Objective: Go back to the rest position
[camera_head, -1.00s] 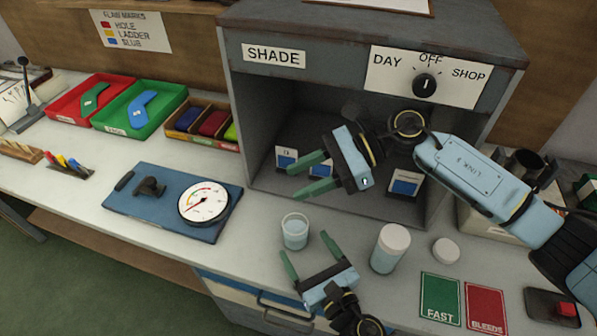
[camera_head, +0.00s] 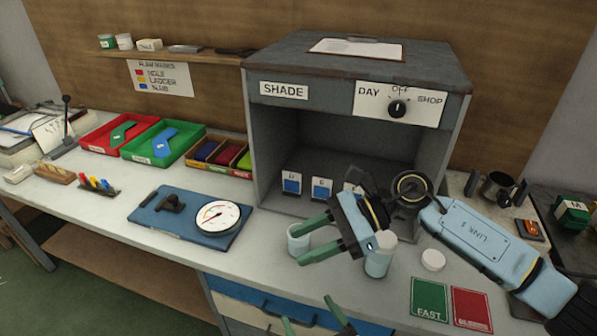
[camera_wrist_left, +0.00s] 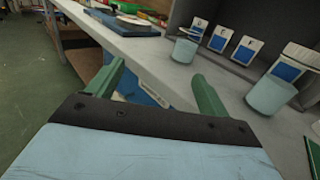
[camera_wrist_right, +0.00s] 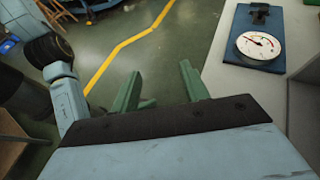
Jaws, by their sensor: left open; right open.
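My right gripper (camera_head: 311,239) is in front of the shade box in the head view, with its two green fingers apart and nothing between them. In the head view its fingers overlap the jar area; it also shows open in the right wrist view (camera_wrist_right: 160,88). My left gripper (camera_head: 312,318) is at the bottom edge of the head view, mostly cut off. In the left wrist view (camera_wrist_left: 155,85) its green fingers are apart and empty, by the bench's front edge.
The shade box (camera_head: 268,160) stands open on the bench. A glass (camera_head: 297,240) and a white-lidded jar (camera_head: 378,262) stand before it. A blue board with a dial gauge (camera_head: 217,216) lies left. Green FAST (camera_head: 430,298) and red BLEEDS (camera_head: 471,308) cards lie right.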

